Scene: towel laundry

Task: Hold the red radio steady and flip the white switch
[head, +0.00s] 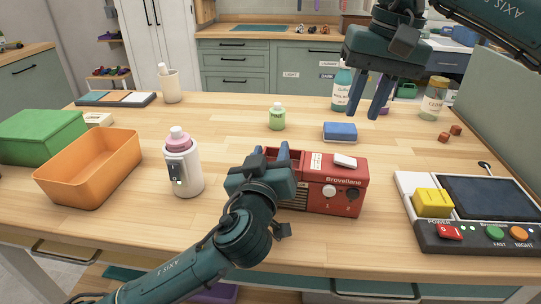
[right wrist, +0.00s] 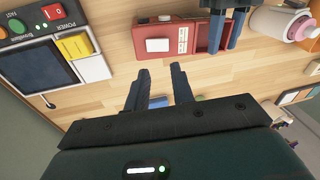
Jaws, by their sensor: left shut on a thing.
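The red radio (head: 334,190) stands on the wooden table at front centre, labelled Brovellane, with two knobs on its front. The white switch (head: 345,160) is on its top right; it also shows in the right wrist view (right wrist: 158,45). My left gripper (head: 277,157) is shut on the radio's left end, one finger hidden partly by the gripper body. Its fingers show over the radio in the right wrist view (right wrist: 224,30). My right gripper (head: 369,96) is open and empty, above the table behind and right of the radio, apart from it.
A console (head: 465,238) with a dark screen, yellow block and buttons stands right of the radio. A white bottle (head: 182,168) with a pink cap stands left. An orange bin (head: 90,171) is far left.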

